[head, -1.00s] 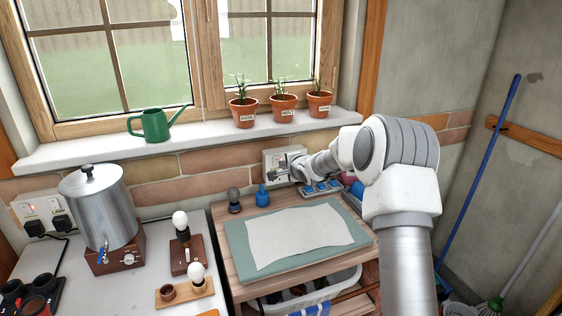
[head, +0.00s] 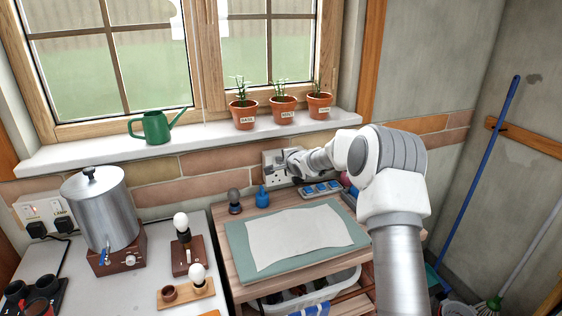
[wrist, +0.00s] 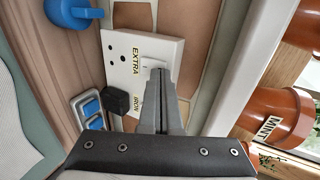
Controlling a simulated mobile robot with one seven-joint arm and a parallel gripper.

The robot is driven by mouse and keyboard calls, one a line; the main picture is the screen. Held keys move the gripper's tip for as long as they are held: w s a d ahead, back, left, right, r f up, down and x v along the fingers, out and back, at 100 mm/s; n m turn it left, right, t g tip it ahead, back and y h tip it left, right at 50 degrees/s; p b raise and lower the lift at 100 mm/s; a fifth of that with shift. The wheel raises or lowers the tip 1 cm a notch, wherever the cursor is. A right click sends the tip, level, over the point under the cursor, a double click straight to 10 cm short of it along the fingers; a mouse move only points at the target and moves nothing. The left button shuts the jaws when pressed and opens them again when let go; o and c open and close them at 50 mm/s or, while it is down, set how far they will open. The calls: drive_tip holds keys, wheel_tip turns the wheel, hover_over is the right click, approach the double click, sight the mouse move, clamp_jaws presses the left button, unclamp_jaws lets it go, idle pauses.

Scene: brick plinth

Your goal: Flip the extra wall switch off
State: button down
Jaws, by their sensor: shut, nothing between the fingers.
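The white double socket plate (head: 272,174) is on the brick wall below the window sill. In the wrist view the plate (wrist: 118,42) shows the label EXTRA beside a white rocker switch (wrist: 153,63). My gripper (wrist: 159,76) is shut and empty, with its fingertips right at that switch, seeming to touch it. The fingers hide part of the switch, and I cannot tell its on or off position. The label IRON shows lower on the plate, beside a black plug (wrist: 117,101). In the head view my gripper (head: 287,161) is at the right part of the plate.
Potted plants (head: 282,109) and a green watering can (head: 155,127) stand on the sill above. Another socket plate (head: 42,211) is at the far left.

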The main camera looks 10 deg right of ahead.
drive_tip(key=shift+r+p, duration=0.75)
drive_tip(key=shift+r, duration=0.05)
drive_tip(key=shift+s, duration=0.1)
